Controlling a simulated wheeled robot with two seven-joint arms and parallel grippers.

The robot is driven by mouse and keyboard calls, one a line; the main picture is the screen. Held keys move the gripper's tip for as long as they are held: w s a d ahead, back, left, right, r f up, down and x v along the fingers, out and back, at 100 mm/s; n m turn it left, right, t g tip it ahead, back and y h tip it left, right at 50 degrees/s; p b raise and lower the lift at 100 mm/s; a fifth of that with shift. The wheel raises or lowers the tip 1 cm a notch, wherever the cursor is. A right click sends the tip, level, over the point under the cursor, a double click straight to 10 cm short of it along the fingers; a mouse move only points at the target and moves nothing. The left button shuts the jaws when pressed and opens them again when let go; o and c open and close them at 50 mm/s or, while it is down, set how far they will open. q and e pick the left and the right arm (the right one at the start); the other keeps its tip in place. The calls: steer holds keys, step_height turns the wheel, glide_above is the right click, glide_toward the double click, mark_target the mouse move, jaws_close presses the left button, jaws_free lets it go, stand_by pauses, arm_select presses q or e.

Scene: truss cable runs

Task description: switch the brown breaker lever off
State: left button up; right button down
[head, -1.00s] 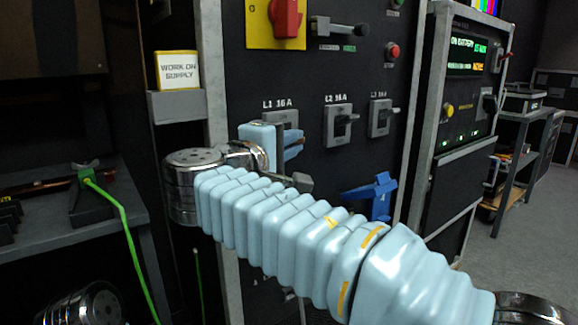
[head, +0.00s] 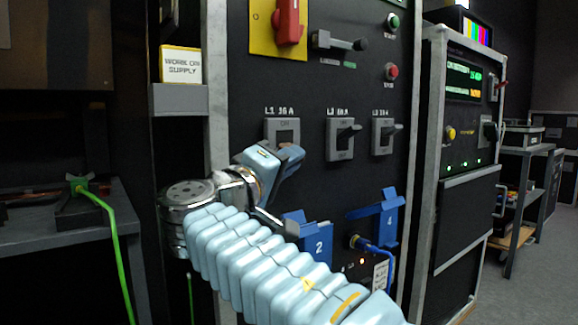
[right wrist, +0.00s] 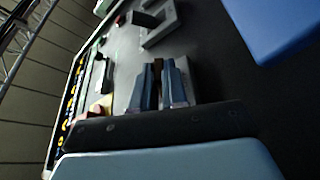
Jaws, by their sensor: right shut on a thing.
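The L1 breaker (head: 270,128) is a grey plate on the black panel, first in a row of three. Its lower part is covered by my right gripper (head: 294,158), which comes in from below with blue-grey fingers at the plate's lower edge. In the right wrist view the two fingers (right wrist: 163,84) are closed to a narrow gap in front of a grey plate. My left gripper is not in view.
The L2 breaker (head: 340,140) and L3 breaker (head: 383,137) sit close on the right, their dark levers sticking out. A red handle (head: 288,22) on a yellow plate is above. Blue numbered brackets (head: 317,243) are below. A green cable (head: 115,235) hangs at left.

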steer(key=shift+d, duration=0.2)
steer(key=c, duration=1.4)
jaws_free()
steer(key=shift+w, duration=0.1)
steer(key=shift+c, duration=0.2)
steer(key=v, duration=1.4)
steer(key=shift+w+a, duration=0.1)
